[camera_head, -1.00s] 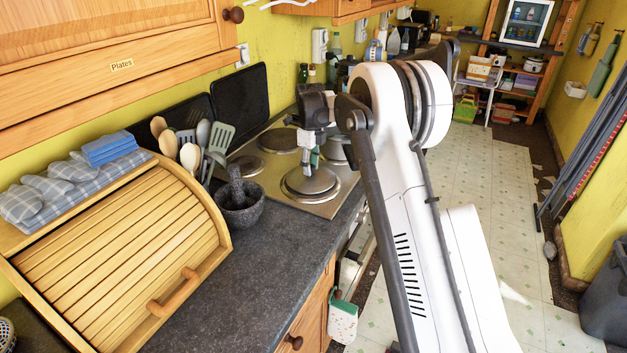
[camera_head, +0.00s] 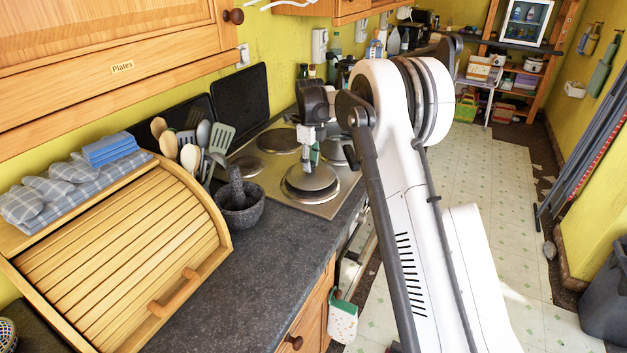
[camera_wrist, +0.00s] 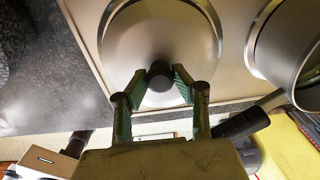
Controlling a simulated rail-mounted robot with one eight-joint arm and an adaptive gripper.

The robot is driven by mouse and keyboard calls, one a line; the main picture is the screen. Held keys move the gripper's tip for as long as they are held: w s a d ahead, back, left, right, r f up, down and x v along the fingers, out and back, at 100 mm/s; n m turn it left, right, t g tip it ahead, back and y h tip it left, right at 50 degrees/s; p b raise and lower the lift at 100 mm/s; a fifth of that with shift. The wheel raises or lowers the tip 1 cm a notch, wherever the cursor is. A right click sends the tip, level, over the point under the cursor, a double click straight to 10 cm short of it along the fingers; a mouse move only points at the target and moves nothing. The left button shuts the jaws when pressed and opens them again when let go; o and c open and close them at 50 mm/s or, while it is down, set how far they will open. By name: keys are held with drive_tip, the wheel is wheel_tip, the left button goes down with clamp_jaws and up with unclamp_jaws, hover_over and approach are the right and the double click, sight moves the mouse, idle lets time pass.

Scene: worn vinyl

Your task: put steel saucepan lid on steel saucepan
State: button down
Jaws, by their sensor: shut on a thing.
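The steel saucepan lid (camera_head: 312,180) is a round, shiny disc over a front hotplate of the hob. My gripper (camera_head: 310,160) points down from above and is shut on its dark knob. In the wrist view the lid (camera_wrist: 125,42) is large at the centre, its knob between the fingertips of my gripper (camera_wrist: 161,76). The lid appears level and slightly above the hob. The steel saucepan (camera_wrist: 270,65) is at the right of the wrist view, uncovered and cut off by the frame, with a dark handle. In the head view the saucepan (camera_head: 337,152) is mostly hidden behind my gripper and arm.
A stone mortar with pestle (camera_head: 240,208) and several utensils (camera_head: 200,145) stand left of the hob (camera_head: 262,180). A wooden bread bin (camera_head: 120,250) fills the near left. Bottles (camera_head: 333,70) stand behind the hob. The worktop (camera_head: 265,260) in front of the mortar is clear.

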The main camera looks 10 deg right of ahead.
drive_tip(key=shift+r+p, duration=0.3)
drive_tip(key=shift+r, duration=0.95)
drive_tip(key=shift+r, duration=0.1)
